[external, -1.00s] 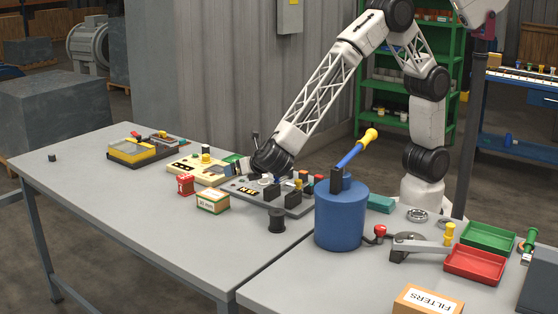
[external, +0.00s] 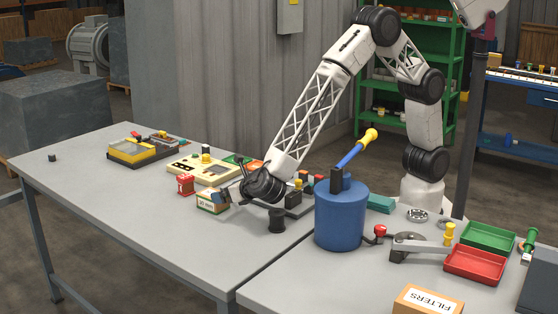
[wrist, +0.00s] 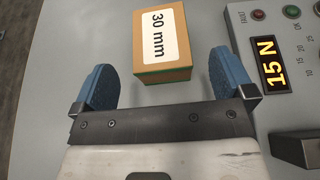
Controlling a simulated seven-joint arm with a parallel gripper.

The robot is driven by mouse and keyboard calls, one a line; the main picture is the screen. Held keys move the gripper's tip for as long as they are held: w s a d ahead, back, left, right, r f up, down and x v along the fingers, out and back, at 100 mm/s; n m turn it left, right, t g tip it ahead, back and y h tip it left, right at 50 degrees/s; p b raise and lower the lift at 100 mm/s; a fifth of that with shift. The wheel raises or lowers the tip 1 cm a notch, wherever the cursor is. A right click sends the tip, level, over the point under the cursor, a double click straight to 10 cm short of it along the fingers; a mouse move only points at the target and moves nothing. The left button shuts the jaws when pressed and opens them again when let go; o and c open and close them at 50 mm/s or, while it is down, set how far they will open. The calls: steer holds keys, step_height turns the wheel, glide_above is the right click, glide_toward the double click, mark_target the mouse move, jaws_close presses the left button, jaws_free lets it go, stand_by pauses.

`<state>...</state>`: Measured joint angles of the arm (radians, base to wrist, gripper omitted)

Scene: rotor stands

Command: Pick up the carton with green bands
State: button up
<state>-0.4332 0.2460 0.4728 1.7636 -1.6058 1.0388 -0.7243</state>
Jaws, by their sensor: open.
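The carton with green bands (external: 211,201) is a small tan box with a white label, standing on the grey table left of my gripper in the external view. In the wrist view the carton (wrist: 162,43) shows a "30 mm" label and a green band along its near edge. My gripper (wrist: 158,78) is open, with blue fingertips. The carton lies just ahead of the fingertips, roughly centred between them, and the fingers do not hold it. In the external view my gripper (external: 229,193) is beside the carton, its fingers partly hidden.
A red box (external: 186,184) stands just behind the carton on its left. A black spool (external: 277,220) and a blue cylinder (external: 340,220) stand farther right. The table's front left is clear.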

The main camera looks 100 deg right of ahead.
steer(key=shift+w+d+f, duration=0.25)
steer(key=shift+w+d, duration=0.2)
steer(key=shift+w+d, duration=0.1)
steer(key=shift+x, duration=2.5)
steer(key=shift+f, duration=0.1)
steer(key=shift+c, duration=0.5)
steer(key=c, duration=0.9)
